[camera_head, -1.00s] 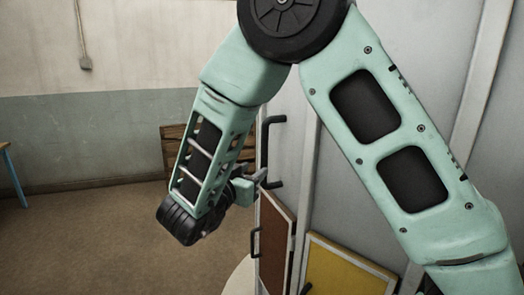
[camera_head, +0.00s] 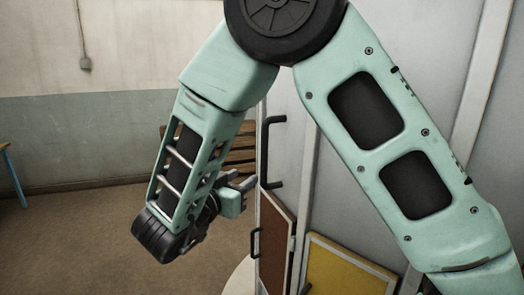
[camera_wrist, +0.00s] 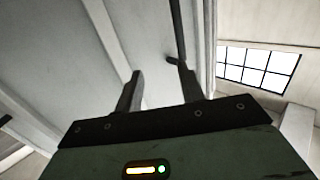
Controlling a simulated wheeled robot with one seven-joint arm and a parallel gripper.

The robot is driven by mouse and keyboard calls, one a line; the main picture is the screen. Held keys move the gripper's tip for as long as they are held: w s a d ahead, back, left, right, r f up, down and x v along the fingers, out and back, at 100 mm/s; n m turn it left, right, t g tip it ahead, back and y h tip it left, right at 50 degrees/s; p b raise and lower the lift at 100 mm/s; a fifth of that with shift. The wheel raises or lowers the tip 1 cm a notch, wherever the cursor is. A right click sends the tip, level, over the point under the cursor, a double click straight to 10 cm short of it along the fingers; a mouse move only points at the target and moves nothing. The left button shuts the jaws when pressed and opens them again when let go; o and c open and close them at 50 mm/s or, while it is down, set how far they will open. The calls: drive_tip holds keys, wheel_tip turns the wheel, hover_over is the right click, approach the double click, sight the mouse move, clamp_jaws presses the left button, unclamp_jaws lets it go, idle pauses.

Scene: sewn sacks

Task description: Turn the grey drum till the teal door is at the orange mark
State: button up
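The grey drum (camera_head: 300,130) stands to the right in the head view, partly behind my arm. It bears a tall black handle (camera_head: 272,150), a brown door (camera_head: 276,245) and a yellow door (camera_head: 345,272) lower down. My gripper (camera_head: 247,180) is just left of the tall handle, apart from it in this view. In the wrist view my gripper (camera_wrist: 160,80) has its two fingers spread with nothing between them. A dark handle bar (camera_wrist: 176,30) is beyond the fingertips there. I see neither the teal door nor the orange mark.
A wooden slatted thing (camera_head: 236,150) is against the back wall behind my gripper. A blue-legged table or bench (camera_head: 14,178) is at the far left. The brown floor (camera_head: 80,240) between is clear. A window (camera_wrist: 256,70) shows in the wrist view.

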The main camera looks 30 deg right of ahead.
drive_tip(key=shift+a, duration=0.1)
drive_tip(key=b+v, duration=0.7)
drive_tip(key=v, duration=1)
drive_tip(key=shift+a, duration=0.25)
drive_tip(key=shift+s+r, duration=0.1)
drive_tip(key=shift+c, duration=0.3)
clamp_jaws()
